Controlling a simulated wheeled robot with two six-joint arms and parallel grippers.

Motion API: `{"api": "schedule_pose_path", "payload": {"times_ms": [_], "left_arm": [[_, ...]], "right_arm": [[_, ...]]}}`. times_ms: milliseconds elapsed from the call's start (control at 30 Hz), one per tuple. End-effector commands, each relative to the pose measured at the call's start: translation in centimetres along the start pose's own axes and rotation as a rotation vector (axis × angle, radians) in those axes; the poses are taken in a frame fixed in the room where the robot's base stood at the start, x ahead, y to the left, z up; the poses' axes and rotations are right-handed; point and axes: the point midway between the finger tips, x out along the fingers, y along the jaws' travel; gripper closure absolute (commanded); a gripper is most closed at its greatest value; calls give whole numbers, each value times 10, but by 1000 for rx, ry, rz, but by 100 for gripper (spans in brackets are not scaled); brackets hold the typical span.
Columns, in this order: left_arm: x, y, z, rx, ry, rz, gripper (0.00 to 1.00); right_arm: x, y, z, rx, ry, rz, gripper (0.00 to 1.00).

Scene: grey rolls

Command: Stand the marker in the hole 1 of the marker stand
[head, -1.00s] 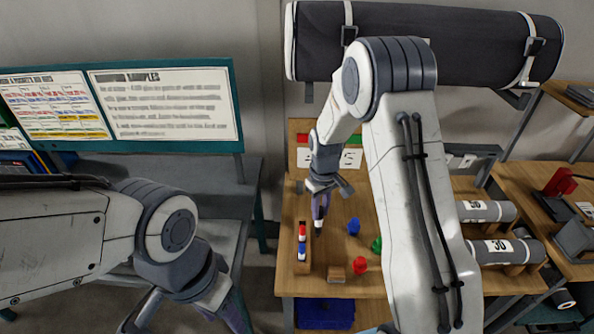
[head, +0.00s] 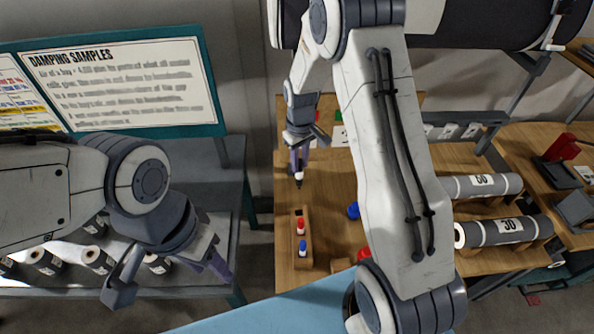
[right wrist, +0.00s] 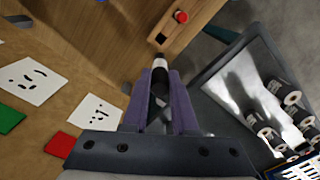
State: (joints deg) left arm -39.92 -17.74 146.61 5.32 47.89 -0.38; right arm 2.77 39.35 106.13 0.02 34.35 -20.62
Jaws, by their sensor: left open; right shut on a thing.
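The marker (head: 299,178), white with a dark tip, is held in my right gripper (head: 298,160), which is shut on it. In the right wrist view the marker (right wrist: 160,64) sticks out between the purple fingers (right wrist: 160,100). The marker stand (head: 304,262) is a narrow wooden block holding a red-capped and a blue-capped marker. The held marker is above and beyond the stand's far end, apart from it. The stand (right wrist: 172,36) shows in the right wrist view with a dark hole near its end. My left gripper (head: 168,276) is open and empty, away at the lower left.
A blue piece (head: 353,210) and a red piece (head: 364,253) lie right of the stand, partly behind my right arm. Grey rolls (head: 482,187) rest on wooden cradles at the right. White cards (right wrist: 97,120) lie on the bench. A gap separates it from the left table.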

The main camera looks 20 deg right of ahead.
Motion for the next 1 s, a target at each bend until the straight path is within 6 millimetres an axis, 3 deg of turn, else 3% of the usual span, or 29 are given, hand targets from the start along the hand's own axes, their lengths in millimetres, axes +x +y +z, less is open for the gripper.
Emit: {"api": "schedule_pose_path", "payload": {"times_ms": [433, 1000], "left_arm": [[20, -1, 2, 2, -1, 0, 50], [18, -1, 1, 2, -1, 0, 50]], "right_arm": [[58, 0, 1, 0, -3, -1, 100], [60, 0, 1, 1, -1, -1, 100]]}}
